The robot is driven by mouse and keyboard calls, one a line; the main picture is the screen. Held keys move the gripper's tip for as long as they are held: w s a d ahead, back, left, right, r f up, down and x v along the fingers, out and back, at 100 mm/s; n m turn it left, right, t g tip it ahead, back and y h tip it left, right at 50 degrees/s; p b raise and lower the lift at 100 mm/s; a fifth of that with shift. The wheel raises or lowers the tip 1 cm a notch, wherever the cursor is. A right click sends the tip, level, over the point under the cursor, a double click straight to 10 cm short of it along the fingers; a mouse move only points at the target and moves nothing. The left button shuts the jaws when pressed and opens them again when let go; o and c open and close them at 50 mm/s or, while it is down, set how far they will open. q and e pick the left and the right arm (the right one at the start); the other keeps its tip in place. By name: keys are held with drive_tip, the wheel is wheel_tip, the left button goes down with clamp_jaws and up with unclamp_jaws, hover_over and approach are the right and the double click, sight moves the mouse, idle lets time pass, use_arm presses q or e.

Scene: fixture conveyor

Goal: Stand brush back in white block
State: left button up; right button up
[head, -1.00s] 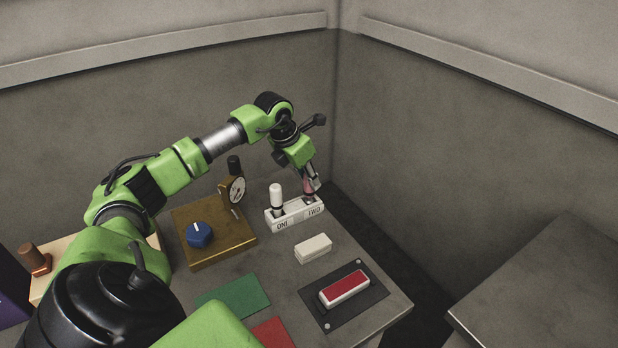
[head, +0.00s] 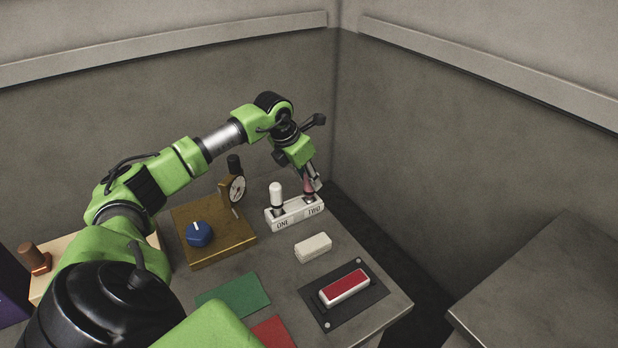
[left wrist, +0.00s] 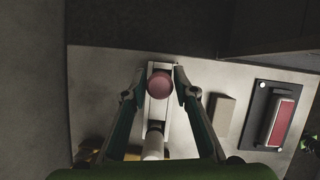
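My left gripper (head: 314,182) is around the pink top. In the left wrist view its fingers lie either side of the pink round top (left wrist: 160,86), with small gaps.
A brass box (head: 222,245) with a blue knob (head: 199,234) and gauge (head: 236,189) stands left of the block. In front are a cream block (head: 313,246), a red-topped bar (head: 344,287) on a dark plate, and a green mat (head: 236,296). Walls stand close behind.

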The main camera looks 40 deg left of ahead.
use_arm(q)
drive_tip(key=o, duration=0.5)
drive_tip(key=shift+o, duration=0.2)
